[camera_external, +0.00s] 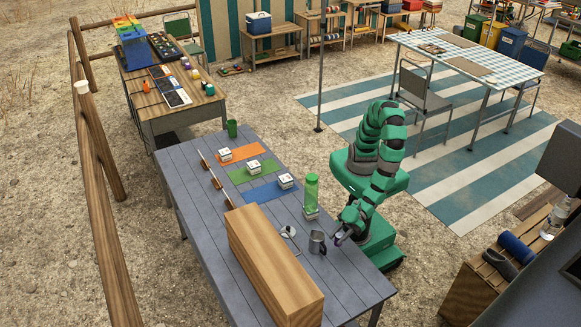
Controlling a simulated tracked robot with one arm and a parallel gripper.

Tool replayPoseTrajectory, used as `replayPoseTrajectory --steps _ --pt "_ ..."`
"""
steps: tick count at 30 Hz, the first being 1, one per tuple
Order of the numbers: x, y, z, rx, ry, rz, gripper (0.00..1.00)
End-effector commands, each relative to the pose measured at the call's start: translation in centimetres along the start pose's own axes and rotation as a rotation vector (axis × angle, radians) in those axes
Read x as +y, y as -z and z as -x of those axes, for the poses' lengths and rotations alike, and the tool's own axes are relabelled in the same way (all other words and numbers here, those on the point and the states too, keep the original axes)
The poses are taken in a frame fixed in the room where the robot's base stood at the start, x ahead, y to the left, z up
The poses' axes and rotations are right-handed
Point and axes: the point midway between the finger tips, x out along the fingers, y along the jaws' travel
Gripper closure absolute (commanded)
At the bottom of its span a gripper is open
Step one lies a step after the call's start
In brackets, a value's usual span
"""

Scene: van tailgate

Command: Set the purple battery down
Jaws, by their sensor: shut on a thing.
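My gripper (341,234) is low over the front right part of the grey plank table (352,287). It is shut on a small purple thing, the purple battery (338,239), which is partly hidden by the fingers. The battery is at or just above the tabletop; I cannot tell whether it touches. A metal jug (317,242) stands just left of the gripper.
A green bottle (311,191) stands behind the jug. A long wooden block (273,262) fills the table's left front. Orange (239,153), green (262,172) and blue (262,194) mats carry white blocks. The table's right front corner is clear.

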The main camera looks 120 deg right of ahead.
Motion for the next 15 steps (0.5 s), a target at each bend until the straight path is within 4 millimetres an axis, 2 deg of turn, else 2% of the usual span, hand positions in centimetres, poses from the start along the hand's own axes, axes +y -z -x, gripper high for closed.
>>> replayPoseTrajectory --steps 2,15 --pt "0.0 0.4 -0.1 0.001 -0.003 -0.002 0.97" --pt "-3.3 2.0 -6.4 0.002 -0.003 -0.003 0.97"
